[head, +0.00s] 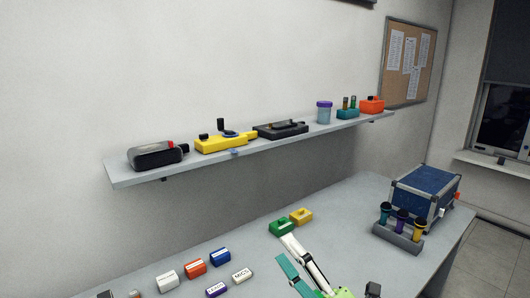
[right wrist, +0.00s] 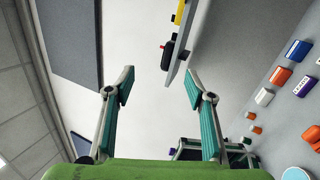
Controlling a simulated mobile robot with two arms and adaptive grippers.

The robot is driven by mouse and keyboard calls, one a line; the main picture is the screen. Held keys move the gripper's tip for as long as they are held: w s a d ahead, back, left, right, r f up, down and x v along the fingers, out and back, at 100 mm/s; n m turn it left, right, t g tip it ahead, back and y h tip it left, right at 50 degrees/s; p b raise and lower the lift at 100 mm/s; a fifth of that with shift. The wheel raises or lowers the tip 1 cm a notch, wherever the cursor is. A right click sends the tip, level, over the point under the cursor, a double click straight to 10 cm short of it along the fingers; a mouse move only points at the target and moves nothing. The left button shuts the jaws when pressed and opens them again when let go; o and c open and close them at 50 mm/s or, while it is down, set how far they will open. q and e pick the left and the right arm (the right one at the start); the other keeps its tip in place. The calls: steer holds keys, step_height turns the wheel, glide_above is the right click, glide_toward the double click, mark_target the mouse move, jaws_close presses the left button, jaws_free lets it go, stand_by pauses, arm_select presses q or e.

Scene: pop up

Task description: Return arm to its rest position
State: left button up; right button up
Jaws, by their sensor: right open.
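My right gripper (head: 286,248) shows at the bottom of the head view, with white fingers and teal pads on a green body. It is open and points up and to the left, over the table (head: 340,215). In the picture its upper fingertip lies just below a green block (head: 281,227); I cannot tell the height gap. In the right wrist view the gripper (right wrist: 159,76) has its fingers spread with nothing between them. My left gripper is not in view.
A wall shelf (head: 130,177) holds a black bottle (head: 152,156), a yellow device (head: 220,145) and other items. A yellow block (head: 301,215) and several labelled blocks (head: 195,267) lie on the table. A tube rack (head: 398,238) and blue box (head: 425,186) stand right.

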steer(key=w+d+f+m+t+h, duration=0.1)
steer(key=d+f+m+t+h, duration=0.2)
steer(key=d+m+h, duration=0.8)
steer(key=s+d+f+m+g+h, duration=0.25)
steer(key=d+f+m, duration=0.2)
steer(key=f, duration=0.25)
steer(key=s+d+f+m+g+h, duration=0.2)
steer(key=s+d+f+m+g, duration=0.15)
steer(key=f+m, duration=0.3)
steer(key=s+a+f+m+g+y, duration=0.1)
steer(key=s+a+f+g, duration=0.1)
steer(key=s+f+g, duration=0.7)
steer(key=s+a+f+m+g+y, duration=0.2)
steer(key=s+f, duration=0.5)
steer(key=s, duration=0.7)
step_height(320, 180, down, 24)
steer(key=g, duration=0.1)
steer(key=s+d+f, duration=0.1)
steer(key=s+f, duration=0.8)
steer(key=s+d+f+g, duration=0.1)
steer(key=s+d+f, duration=0.1)
steer(key=s+f, duration=0.6)
steer(key=shift+s+d+f+n+g+h, duration=0.25)
steer(key=shift+s+f+n+g+h, duration=0.1)
steer(key=shift+s, duration=0.35)
